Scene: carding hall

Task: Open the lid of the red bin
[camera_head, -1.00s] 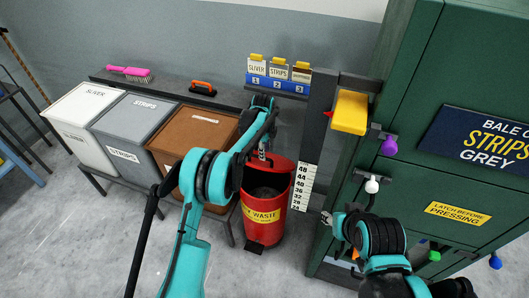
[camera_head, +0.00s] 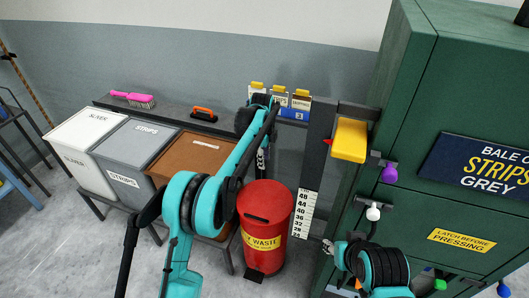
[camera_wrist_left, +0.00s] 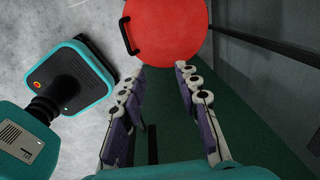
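The red bin (camera_head: 262,250) stands on the floor beside the green cabinet, with a yellow waste label on its front. Its round red lid (camera_head: 275,199) lies shut on top, with a dark handle (camera_head: 257,218) towards the front. In the left wrist view the lid (camera_wrist_left: 170,30) and its black handle (camera_wrist_left: 126,36) show at the top. My left gripper (camera_head: 262,160), partly hidden by its arm, is just behind and above the bin. My right gripper (camera_head: 328,246) is small and unclear near the cabinet.
White (camera_head: 82,150), grey (camera_head: 122,155) and brown (camera_head: 190,160) bins stand in a row left of the red bin. A measuring scale (camera_head: 301,214) is close on its right. The green cabinet (camera_head: 430,130) with coloured knobs fills the right. Floor is free in front.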

